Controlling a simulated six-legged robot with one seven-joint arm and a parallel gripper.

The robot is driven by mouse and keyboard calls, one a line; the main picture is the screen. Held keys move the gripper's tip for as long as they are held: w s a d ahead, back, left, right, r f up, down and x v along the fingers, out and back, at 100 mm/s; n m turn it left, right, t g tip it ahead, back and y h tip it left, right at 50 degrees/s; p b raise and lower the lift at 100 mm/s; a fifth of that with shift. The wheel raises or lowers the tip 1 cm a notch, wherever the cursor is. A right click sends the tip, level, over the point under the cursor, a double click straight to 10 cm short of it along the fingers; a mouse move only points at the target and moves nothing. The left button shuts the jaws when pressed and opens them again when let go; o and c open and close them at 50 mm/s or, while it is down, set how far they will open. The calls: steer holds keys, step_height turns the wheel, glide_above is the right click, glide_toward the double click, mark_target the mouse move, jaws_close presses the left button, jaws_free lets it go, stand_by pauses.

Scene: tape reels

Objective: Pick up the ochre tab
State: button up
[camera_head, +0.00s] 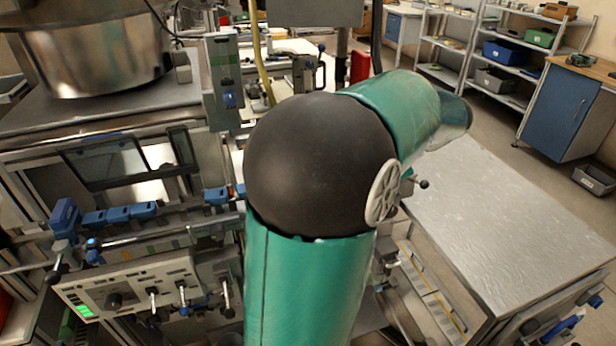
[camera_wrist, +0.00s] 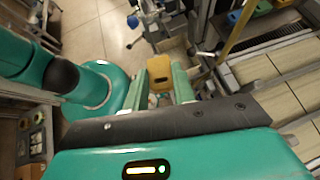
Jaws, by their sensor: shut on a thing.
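The ochre tab (camera_wrist: 160,72) shows in the wrist view as a small yellow-ochre block with a dark mark on its face. It sits between the two green fingers of my gripper (camera_wrist: 161,80), near their tips, and the gripper is shut on it. Whether the tab still touches anything beyond the fingers, I cannot tell. In the head view my own arm fills the middle, and neither the gripper nor the tab can be made out.
In the head view a bare metal table (camera_head: 510,220) stands at the right. A machine with a control panel (camera_head: 150,290) and a large metal drum (camera_head: 95,50) is at the left. Shelves (camera_head: 500,50) and a blue cabinet (camera_head: 565,110) stand at the back right.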

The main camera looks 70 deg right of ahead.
steer(key=s+d, duration=0.5)
steer(key=s, duration=0.6)
steer(key=shift+d, duration=0.25)
